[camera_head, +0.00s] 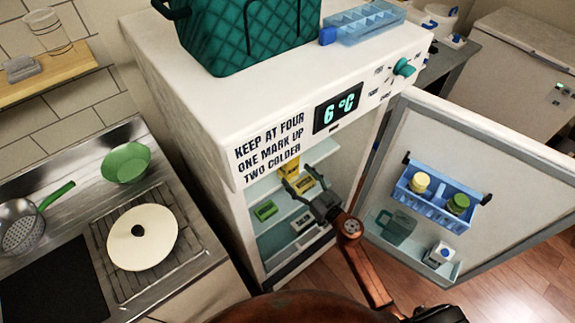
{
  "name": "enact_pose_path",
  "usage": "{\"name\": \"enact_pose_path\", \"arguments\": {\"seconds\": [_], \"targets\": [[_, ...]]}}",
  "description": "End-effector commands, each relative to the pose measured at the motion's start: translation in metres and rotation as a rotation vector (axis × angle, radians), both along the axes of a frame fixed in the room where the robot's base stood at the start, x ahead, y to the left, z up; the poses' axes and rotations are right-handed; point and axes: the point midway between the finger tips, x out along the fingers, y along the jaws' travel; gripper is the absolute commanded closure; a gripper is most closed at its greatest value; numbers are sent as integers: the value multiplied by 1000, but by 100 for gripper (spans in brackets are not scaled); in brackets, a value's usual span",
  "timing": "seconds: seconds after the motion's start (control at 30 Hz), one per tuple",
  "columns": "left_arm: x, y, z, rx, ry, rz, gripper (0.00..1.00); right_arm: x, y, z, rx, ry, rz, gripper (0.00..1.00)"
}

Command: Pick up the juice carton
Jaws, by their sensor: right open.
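A yellow carton (289,167), likely the juice carton, stands on the upper shelf inside the open fridge (190,105). Its lower part is partly hidden by my gripper. My right gripper (304,184) reaches into the fridge from the front. Its fingers are spread, with the tips in front of and close to the yellow carton. I cannot tell whether they touch it. Another small yellow item shows between and behind the fingers, partly covered. My left gripper is not in view.
The fridge door (530,190) stands open at right, with a blue rack (437,203) of jars, a pitcher (397,228) and a white box (440,253). A green pack (265,210) lies inside the fridge.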

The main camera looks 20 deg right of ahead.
Motion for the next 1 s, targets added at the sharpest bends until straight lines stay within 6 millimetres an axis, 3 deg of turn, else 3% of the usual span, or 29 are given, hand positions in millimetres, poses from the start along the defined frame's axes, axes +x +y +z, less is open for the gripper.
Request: {"name": "enact_pose_path", "arguments": {"seconds": [0.43, 0.73, 1.0], "targets": [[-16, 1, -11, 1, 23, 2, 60, 52, 20, 4, 1, 1, -1, 35], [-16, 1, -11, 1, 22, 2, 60, 56, 21, 5, 1, 3, -2, 35], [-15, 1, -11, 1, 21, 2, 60, 56, 21, 5, 2, 3, -2, 53]]}}
